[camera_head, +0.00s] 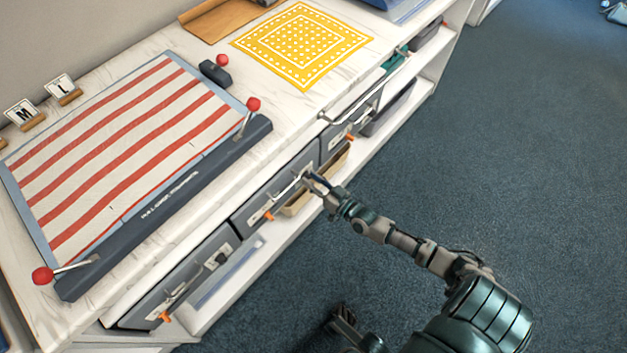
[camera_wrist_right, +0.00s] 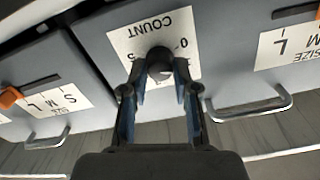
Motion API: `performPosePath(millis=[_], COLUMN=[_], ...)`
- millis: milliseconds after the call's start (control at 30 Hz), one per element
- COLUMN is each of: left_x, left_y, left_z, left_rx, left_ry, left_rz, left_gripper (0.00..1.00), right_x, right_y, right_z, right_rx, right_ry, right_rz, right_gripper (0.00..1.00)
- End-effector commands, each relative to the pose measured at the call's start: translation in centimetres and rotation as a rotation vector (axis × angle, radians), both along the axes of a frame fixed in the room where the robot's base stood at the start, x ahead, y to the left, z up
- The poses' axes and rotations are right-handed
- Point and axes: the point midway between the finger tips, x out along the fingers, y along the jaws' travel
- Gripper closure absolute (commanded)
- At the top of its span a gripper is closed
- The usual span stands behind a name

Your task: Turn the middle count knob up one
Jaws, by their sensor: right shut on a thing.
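The middle drawer front (camera_head: 262,205) is grey, below the white worktop. My right gripper (camera_head: 308,178) reaches it from the right, and its fingers hide the knob in the head view. In the right wrist view the dark round count knob (camera_wrist_right: 159,58) stands on a white COUNT label (camera_wrist_right: 125,40) that appears upside down. My right gripper (camera_wrist_right: 160,72) is shut on this knob, with one finger on each side. Some label digits are covered, and the knob's setting cannot be read. A dark part of mine at the bottom, possibly my left gripper (camera_head: 345,322), is unclear.
Neighbouring drawers (camera_head: 185,285) have metal handles, orange tabs and size labels. A striped board (camera_head: 115,150) with red-knobbed levers and a yellow dotted cloth (camera_head: 302,45) lie on the worktop. A tan tray (camera_head: 300,197) sits below. The blue floor (camera_head: 500,150) is open.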

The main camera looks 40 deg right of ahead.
Motion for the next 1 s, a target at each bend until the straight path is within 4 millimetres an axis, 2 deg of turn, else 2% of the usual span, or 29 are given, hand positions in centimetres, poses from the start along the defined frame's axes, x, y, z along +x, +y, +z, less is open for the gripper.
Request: performPosePath(millis=[300, 800, 833, 900, 933, 1000], left_x=[-0.12, -0.07, -0.07, -0.06, -0.06, -0.06], left_y=[-0.01, 0.03, 0.03, 0.03, 0.03, 0.04], left_z=[-0.20, -0.08, -0.08, -0.07, -0.07, -0.05], left_rx=[-0.001, -0.007, -0.007, -0.007, -0.007, -0.007], left_ry=[0.012, 0.009, 0.009, 0.009, 0.009, 0.008], left_rz=[0.000, 0.004, 0.004, 0.004, 0.004, 0.004], left_gripper=[0.45, 0.45, 0.45, 0.45, 0.45, 0.45], right_x=[-0.14, -0.16, -0.16, -0.16, -0.15, -0.14], right_y=[-0.06, -0.06, -0.06, -0.07, -0.07, -0.05], right_z=[-0.46, -0.56, -0.57, -0.55, -0.51, -0.39], right_rx=[0.118, 0.138, 0.138, 0.138, 0.138, 0.138], right_ry=[0.019, 0.023, 0.023, 0.023, 0.021, 0.019], right_rz=[0.000, -0.001, -0.001, -0.001, 0.000, -0.001], right_gripper=[1.00, 1.00, 0.68, 0.51, 0.46, 0.46])
